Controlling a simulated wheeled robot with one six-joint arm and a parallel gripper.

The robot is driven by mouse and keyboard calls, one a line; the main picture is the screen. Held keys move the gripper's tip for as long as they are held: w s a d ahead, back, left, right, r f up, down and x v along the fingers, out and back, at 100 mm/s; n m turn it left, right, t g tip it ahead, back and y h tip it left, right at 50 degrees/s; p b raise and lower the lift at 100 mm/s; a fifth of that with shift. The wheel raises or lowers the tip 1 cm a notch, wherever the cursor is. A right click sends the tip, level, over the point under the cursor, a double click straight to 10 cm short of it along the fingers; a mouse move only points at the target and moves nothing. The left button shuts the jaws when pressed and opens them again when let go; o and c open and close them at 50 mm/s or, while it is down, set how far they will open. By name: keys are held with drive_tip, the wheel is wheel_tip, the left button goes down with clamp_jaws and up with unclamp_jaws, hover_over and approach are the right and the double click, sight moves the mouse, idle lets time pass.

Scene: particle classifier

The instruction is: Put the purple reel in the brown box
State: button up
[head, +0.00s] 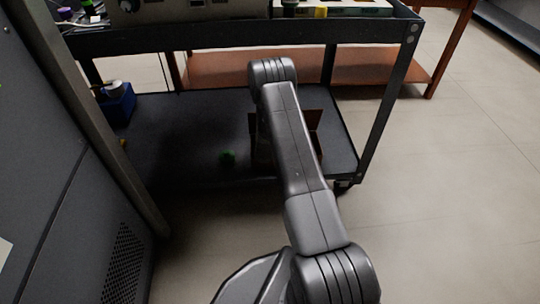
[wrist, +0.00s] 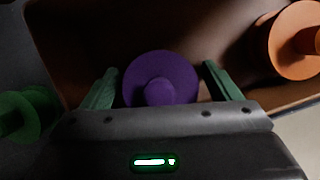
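The purple reel (wrist: 160,78) shows in the wrist view between the two green fingers of my gripper (wrist: 160,85). The fingers are spread, with a narrow gap on each side of the reel. The brown box (wrist: 225,30) fills the background behind the reel, which appears within its walls; I cannot tell whether it rests on the bottom. In the head view, the brown box (head: 315,122) stands on the cart's lower shelf, mostly hidden by my arm. My gripper and the purple reel are hidden there.
A green reel (head: 227,157) is left of the box on the dark lower shelf (head: 185,125). An orange reel (wrist: 290,42) shows at the wrist view's right. A blue bin (head: 118,106) stands at the shelf's left. The cart's upper shelf (head: 215,33) and right post (head: 388,105) bound the space.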

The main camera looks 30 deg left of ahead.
drive_tip(key=shift+r, duration=0.1)
drive_tip(key=shift+r, duration=0.25)
drive_tip(key=p+v, duration=0.2)
drive_tip(key=v, duration=0.9)
drive_tip(key=shift+s+d+r, duration=0.1)
drive_tip(key=shift+s+r, duration=0.15)
drive_tip(key=shift+s, duration=0.05)
